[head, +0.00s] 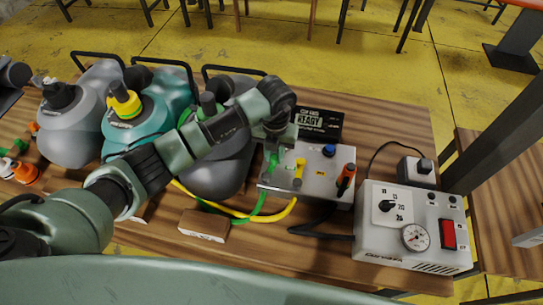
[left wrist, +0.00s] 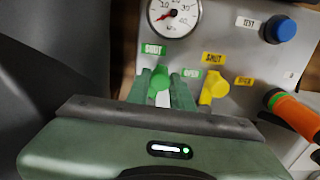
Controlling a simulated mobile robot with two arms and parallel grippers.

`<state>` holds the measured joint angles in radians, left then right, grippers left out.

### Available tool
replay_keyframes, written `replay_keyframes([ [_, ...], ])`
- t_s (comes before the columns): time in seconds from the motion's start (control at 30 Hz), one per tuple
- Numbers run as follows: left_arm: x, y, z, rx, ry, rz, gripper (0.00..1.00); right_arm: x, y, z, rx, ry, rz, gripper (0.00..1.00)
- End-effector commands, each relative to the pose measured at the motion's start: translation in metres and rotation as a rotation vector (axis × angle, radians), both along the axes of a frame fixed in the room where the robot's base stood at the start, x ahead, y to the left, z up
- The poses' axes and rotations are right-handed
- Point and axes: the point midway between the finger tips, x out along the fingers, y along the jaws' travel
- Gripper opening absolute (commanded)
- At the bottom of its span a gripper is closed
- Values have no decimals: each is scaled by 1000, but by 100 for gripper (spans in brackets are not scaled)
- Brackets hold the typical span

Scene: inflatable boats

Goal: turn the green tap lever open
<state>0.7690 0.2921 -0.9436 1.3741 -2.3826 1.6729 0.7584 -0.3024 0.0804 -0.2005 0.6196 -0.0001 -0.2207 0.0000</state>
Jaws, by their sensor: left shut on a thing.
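The grey valve panel (head: 315,183) stands on the wooden table. In the left wrist view the green tap lever (left wrist: 158,82) lies between the fingers of my left gripper (left wrist: 161,90), which is shut on it. The lever points up the picture, towards the green SHUT label (left wrist: 153,50); the green OPEN label (left wrist: 190,73) is to its right. In the head view my left gripper (head: 280,135) reaches over the panel's left end and partly hides the lever (head: 274,158). My right gripper is not in view.
The yellow tap (left wrist: 214,88) is close to the right of my fingers. A blue knob (head: 329,151) and an orange-handled part (head: 346,177) are further right. A grey pump box (head: 385,240), a wooden block (head: 203,225), hoses (head: 262,207) and grey and teal boats (head: 140,110) surround the panel.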

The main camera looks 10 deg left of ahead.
Motion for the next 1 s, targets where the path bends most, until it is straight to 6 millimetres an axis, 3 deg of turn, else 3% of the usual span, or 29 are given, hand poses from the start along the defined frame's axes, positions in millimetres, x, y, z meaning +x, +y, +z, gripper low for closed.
replay_keyframes([
  [0.03, 1, -2, -4, 2, -4, -45, 0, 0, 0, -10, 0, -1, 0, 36],
  [0.6, -13, -25, -4, 1, -5, -561, 0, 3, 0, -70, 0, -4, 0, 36],
  [1.0, -23, -32, -1, 0, -2, -766, 0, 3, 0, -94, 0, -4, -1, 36],
])
